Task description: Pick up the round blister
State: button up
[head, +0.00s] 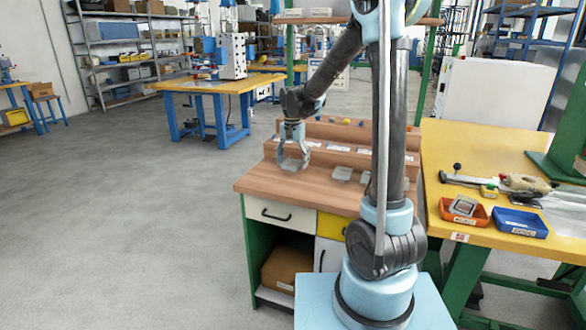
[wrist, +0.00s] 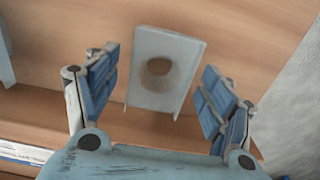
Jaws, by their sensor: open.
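The round blister (wrist: 145,88) is a pale flat rectangular piece with a round brownish centre. In the wrist view it lies on the wooden bench top, between my two fingers. My gripper (wrist: 160,66) is open, with blue-padded fingers left and right of the blister and a visible gap on each side. In the head view my gripper (head: 293,162) points down over the left part of the wooden bench. The blister there is partly behind the fingers. I cannot tell the exact height of the fingertips above the bench.
More pale pieces (head: 342,173) lie to the right on the wooden bench (head: 260,182). A stepped wooden rack (head: 330,150) with labels stands behind. Open floor lies left.

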jog(key=shift+f, duration=0.55)
jog(key=c, duration=0.8)
jog(key=shift+c, duration=0.2)
